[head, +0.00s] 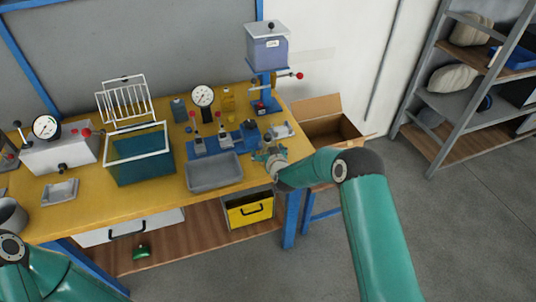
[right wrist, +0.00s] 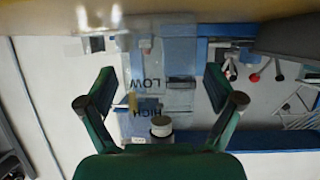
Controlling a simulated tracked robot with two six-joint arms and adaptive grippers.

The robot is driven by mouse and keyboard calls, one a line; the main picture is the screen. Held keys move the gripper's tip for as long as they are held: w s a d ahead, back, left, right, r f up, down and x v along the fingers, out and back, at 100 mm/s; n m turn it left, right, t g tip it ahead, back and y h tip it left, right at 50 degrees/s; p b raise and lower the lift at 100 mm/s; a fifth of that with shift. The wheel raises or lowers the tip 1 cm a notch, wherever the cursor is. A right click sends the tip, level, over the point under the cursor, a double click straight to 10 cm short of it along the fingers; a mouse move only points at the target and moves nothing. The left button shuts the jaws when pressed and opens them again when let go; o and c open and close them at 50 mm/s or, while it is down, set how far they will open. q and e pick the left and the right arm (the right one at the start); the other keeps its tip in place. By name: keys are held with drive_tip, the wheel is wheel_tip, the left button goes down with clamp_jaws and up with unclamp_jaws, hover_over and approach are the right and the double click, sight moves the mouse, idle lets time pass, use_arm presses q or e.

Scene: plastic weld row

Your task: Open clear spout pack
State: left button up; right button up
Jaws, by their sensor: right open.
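In the head view my right gripper (head: 270,159) is at the front right edge of the yellow table. The pack is small and hard to make out there. My left gripper is out of view; only part of its arm shows.
On the yellow table (head: 90,205) are a grey tray (head: 214,186), a teal tank (head: 140,170), a blue lever fixture (head: 225,142) and a blue press with a hopper (head: 267,50). An open cardboard box (head: 325,128) is right of the table.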

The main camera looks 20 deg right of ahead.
sight(267, 135)
drive_tip(key=c, duration=1.2)
drive_tip(key=shift+r, duration=0.1)
drive_tip(key=shift+c, duration=0.2)
drive_tip(key=shift+r, duration=0.55)
wheel_tip(267, 135, up, 10)
drive_tip(key=shift+b, duration=0.9)
wheel_tip(267, 135, up, 9)
drive_tip(key=p, duration=0.1)
drive_tip(key=shift+f, duration=0.15)
